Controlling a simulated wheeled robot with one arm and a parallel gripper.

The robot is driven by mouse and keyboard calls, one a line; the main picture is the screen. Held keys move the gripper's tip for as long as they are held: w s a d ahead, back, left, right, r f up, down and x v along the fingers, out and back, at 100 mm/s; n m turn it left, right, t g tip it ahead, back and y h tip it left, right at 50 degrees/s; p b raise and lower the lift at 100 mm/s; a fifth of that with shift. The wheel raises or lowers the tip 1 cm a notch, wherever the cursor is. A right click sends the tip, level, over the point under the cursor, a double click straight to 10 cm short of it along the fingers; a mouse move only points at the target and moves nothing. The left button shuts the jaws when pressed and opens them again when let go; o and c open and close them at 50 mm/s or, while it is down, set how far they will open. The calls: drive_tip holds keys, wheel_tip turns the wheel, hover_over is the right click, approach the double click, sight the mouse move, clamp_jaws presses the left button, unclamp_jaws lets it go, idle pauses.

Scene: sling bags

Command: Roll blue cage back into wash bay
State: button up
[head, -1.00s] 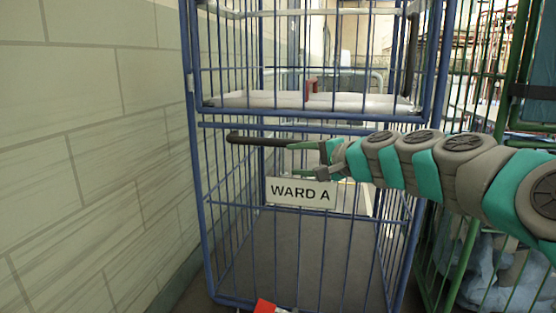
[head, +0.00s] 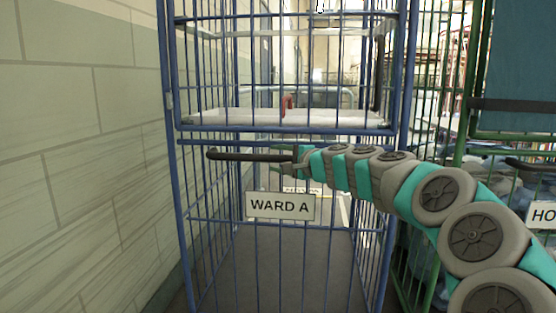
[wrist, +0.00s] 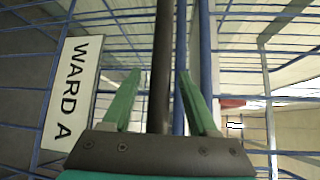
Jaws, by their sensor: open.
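The blue cage (head: 175,210) stands upright ahead of me, with a WARD A sign (head: 281,206) on its front; the sign also shows in the wrist view (wrist: 70,92). A dark handle bar (head: 240,156) runs across its front above the sign. My gripper (head: 298,155) is at the bar's right end. In the wrist view my gripper (wrist: 160,73) is open, with one green finger on each side of the handle bar (wrist: 163,50). I cannot tell whether either finger touches it. I cannot make out the wash bay.
A pale block wall (head: 80,150) runs close along the left of the cage. A green cage (head: 458,110) with bluish cloth in it stands close on the right. A white shelf (head: 220,117) and a small red piece (head: 286,104) show at the blue cage's mid-height.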

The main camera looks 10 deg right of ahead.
drive_tip(key=shift+c, duration=0.2)
clamp_jaws()
idle(0.3)
idle(0.9)
